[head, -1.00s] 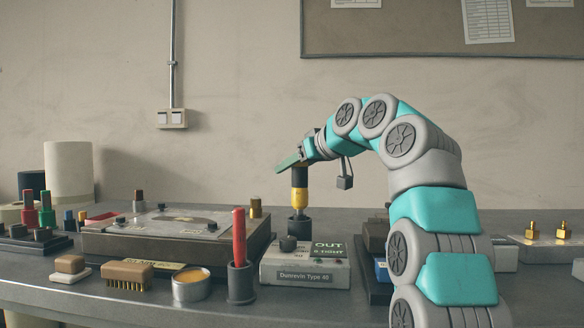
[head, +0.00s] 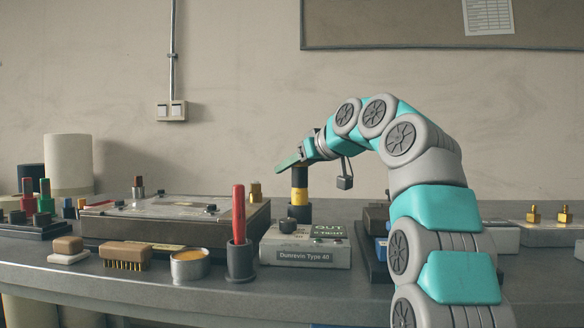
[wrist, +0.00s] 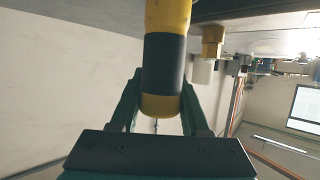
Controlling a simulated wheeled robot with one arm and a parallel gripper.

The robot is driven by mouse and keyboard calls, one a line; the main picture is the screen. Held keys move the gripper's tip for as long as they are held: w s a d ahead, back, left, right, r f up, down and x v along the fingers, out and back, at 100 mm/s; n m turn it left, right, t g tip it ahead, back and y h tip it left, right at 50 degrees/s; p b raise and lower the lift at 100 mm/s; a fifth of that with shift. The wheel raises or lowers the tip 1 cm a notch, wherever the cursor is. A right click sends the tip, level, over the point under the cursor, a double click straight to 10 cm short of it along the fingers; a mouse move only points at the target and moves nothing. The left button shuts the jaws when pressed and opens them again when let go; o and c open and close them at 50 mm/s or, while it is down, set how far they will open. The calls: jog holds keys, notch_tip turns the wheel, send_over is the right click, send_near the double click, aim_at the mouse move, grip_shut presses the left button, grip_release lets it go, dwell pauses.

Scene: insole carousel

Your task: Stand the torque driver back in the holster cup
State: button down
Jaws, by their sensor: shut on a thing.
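The torque driver (head: 300,179), with black and yellow bands, hangs upright from my gripper (head: 290,162) in the head view. My gripper is shut on its upper end. In the wrist view the driver (wrist: 164,62) runs up between my two green fingers (wrist: 160,102), which flank its yellow end. A dark cup (head: 299,214), which looks like the holster cup, stands directly below the driver, behind the Dunrevin box. The driver's yellow band meets the cup's top in the picture, and its lower tip is hidden. I cannot tell how deep it sits.
The Dunrevin Type 40 box (head: 304,256) stands in front of the cup. A dark grey cup (head: 240,262) with a red-handled tool (head: 239,214) is at front left. A large flat fixture (head: 170,228), a tin (head: 190,266) and a brush (head: 125,255) lie further left.

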jog(key=shift+f, duration=0.35)
jog(key=shift+c, duration=1.5)
grip_release()
jog(key=v, duration=0.8)
jog(key=shift+b, duration=0.45)
